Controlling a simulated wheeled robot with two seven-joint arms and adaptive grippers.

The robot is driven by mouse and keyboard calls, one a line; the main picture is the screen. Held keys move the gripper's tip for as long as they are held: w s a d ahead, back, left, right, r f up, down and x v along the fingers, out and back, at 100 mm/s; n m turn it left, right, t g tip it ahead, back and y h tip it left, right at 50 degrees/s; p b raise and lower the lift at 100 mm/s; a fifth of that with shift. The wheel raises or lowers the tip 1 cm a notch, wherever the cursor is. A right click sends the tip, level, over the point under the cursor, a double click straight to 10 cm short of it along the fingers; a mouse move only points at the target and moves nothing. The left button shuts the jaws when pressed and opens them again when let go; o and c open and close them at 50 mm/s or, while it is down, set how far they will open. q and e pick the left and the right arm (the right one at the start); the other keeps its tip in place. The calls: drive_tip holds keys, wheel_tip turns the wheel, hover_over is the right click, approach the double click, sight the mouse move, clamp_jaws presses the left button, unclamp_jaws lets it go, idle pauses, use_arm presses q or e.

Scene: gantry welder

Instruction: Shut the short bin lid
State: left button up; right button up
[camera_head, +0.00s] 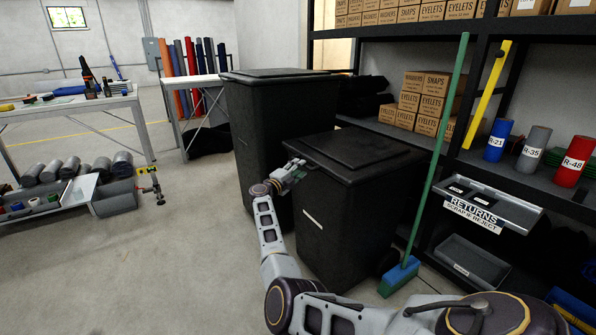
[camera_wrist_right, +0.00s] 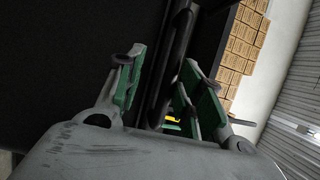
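The short bin (camera_head: 335,240) is black and stands upright in front of the taller black bin (camera_head: 270,125). Its black lid (camera_head: 358,153) lies over the top, looking flat or nearly flat; I cannot tell whether it is fully seated. My right gripper (camera_head: 293,173) is at the lid's left edge, beside the tall bin. In the right wrist view, its green-padded fingers (camera_wrist_right: 162,88) are apart, with a dark bar-like edge (camera_wrist_right: 172,60) between them. I see no clear grip on that edge. My left gripper is not in view.
A green broom (camera_head: 432,165) leans just right of the short bin. The shelf rack (camera_head: 500,180) with cartons, rolls and a returns tray stands on the right. A workbench (camera_head: 70,108) is at the left. Bare floor (camera_head: 180,250) lies left of the bins.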

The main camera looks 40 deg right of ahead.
drive_tip(key=v, duration=0.7)
drive_tip(key=shift+a, duration=0.2)
drive_tip(key=shift+s+a+f, duration=0.1)
drive_tip(key=shift+s+f, duration=0.05)
drive_tip(key=shift+f, duration=0.05)
idle(0.7)
